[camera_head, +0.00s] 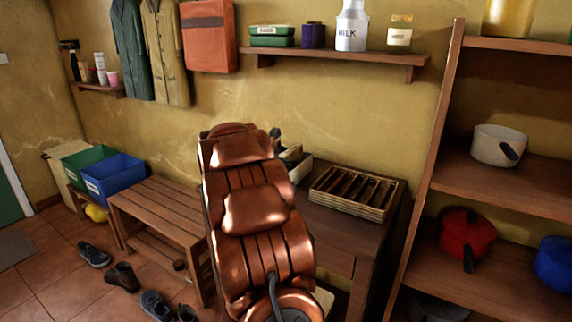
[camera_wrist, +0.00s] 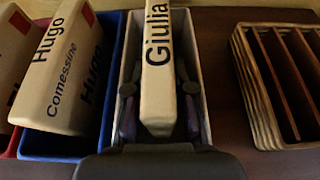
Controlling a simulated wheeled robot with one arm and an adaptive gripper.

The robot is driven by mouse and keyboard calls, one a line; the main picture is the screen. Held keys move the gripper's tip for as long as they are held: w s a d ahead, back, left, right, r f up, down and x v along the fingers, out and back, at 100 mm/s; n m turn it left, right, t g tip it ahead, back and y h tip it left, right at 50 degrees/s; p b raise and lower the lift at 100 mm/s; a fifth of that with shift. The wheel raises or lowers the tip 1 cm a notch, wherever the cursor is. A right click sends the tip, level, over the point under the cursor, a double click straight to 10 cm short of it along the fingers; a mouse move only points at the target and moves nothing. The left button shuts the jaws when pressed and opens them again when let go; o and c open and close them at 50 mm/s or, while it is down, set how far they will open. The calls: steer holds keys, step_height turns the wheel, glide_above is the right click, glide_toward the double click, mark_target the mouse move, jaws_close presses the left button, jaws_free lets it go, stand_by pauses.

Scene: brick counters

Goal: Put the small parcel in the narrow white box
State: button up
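The small tan parcel (camera_wrist: 158,95), marked "Giulia", is between the fingers of my gripper (camera_wrist: 158,75) in the wrist view. The fingers come in against its two long sides, and the gripper looks shut on it. The narrow white box (camera_wrist: 204,122) lies around and below the parcel and fingers. The parcel's top stands above the rim; whether its base touches the box floor is hidden. In the head view my arm covers most of this spot, and only part of the white box (camera_head: 301,170) shows at the arm's right edge.
Left of the white box in the wrist view, a blue box (camera_wrist: 60,147) holds a larger tilted "Hugo" parcel (camera_wrist: 65,75), with a red box (camera_wrist: 10,145) beyond. A slatted wooden tray (camera_wrist: 243,95) stands at the right, past a bare strip of dark counter (camera_wrist: 222,60).

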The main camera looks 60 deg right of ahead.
steer(key=shift+o, duration=0.5)
steer(key=shift+r, duration=0.15)
steer(key=shift+a+r, duration=0.15)
steer(key=shift+a, duration=0.05)
steer(key=p+v, duration=0.1)
steer(key=v, duration=1)
steer(key=shift+a, duration=0.3)
steer(key=shift+s+a, duration=0.1)
steer(key=shift+s, duration=0.05)
steer(key=s+a+f+m+g+y, duration=0.1)
steer(key=s+a+f+m+y, duration=0.3)
steer(key=a, duration=1.1)
steer(key=s+a+f+m+g+y, duration=0.1)
steer(key=s+a+f+m+y, duration=0.3)
steer(key=s+a+m, duration=0.4)
steer(key=s+a+f+m+g+y, duration=0.1)
steer(key=s+a+f+m+y, duration=0.3)
steer(key=s+a, duration=0.9)
steer(key=a+m+y, duration=0.1)
steer(key=a+m, duration=0.1)
steer(key=a, duration=0.7)
steer(key=shift+s+a+f, duration=0.2)
steer(key=shift+a+f, duration=0.1)
steer(key=shift+a, duration=0.05)
